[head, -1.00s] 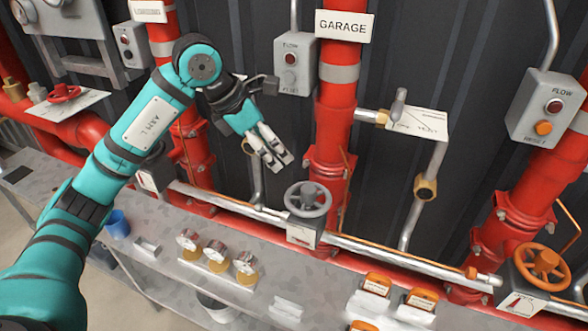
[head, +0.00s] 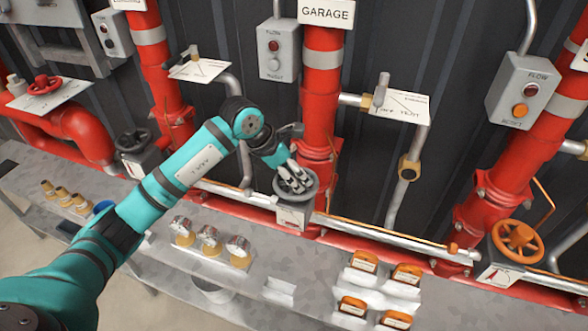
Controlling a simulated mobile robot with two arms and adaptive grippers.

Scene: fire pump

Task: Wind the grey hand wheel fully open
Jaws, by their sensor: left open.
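The grey hand wheel (head: 307,192) sits on a valve box with a small dial plate (head: 291,215), below the red pipe labelled GARAGE. My left gripper (head: 295,184) is open, with its fingers pointing down over the wheel and covering part of its hub and rim. I cannot tell whether the fingertips touch it. My right gripper is out of view.
A dark hand wheel (head: 134,140) is at the left and an orange hand wheel (head: 518,239) at the right. Gauges (head: 209,238) and orange-topped items (head: 363,261) stand on the bench (head: 262,265) in front. A small lever valve (head: 381,92) is behind to the right.

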